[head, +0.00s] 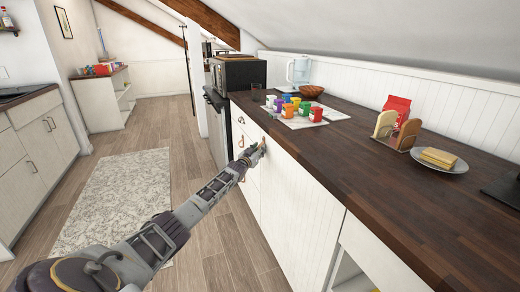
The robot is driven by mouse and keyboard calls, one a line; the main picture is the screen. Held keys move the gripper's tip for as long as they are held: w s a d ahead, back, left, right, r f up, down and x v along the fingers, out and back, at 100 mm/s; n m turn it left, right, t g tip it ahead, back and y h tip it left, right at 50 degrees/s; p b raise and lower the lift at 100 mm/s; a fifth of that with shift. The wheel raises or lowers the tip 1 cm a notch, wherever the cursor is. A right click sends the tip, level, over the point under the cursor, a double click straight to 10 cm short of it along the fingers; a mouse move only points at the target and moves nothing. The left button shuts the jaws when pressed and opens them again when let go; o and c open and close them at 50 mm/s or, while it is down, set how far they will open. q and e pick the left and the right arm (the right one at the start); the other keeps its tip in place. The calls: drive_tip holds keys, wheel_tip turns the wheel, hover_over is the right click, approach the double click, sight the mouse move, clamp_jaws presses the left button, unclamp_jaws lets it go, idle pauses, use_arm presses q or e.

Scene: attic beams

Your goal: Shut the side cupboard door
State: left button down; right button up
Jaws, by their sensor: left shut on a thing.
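A white grooved cupboard door (300,208) is in the front of the long counter, under the dark wooden top. It looks about flush with the counter front; any small gap is hard to see. My left gripper (256,152) is at the upper left part of this door, just below the counter edge. It is shut on what looks like the door's handle, which the fingers mostly hide. My left arm reaches in from the bottom left. My right gripper is not in view.
An open compartment (352,272) shows at the bottom right. A patterned rug (118,198) lies on the open floor left.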

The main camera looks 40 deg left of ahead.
use_arm(q)
drive_tip(key=shift+w+a+r+y, duration=0.15)
drive_tip(key=shift+a+r, duration=0.2)
drive_tip(key=shift+r, duration=0.25)
drive_tip(key=shift+a+r+y, duration=0.15)
drive_tip(key=shift+a+r, duration=0.15)
drive_tip(key=shift+r, duration=0.25)
drive_tip(key=c, duration=1.3)
unclamp_jaws()
drive_tip(key=shift+w, duration=0.1)
drive_tip(key=shift+c, duration=0.2)
drive_tip(key=shift+o, duration=1.2)
drive_tip(key=shift+w+d+f, duration=0.1)
drive_tip(key=shift+w+f, duration=0.75)
drive_tip(key=shift+w, duration=0.1)
drive_tip(key=shift+o, duration=0.5)
drive_tip(key=shift+s+d+r, duration=0.15)
drive_tip(key=shift+d+r, duration=0.05)
drive_tip(key=c, duration=0.3)
drive_tip(key=shift+s+f, duration=0.2)
drive_tip(key=shift+s, duration=0.05)
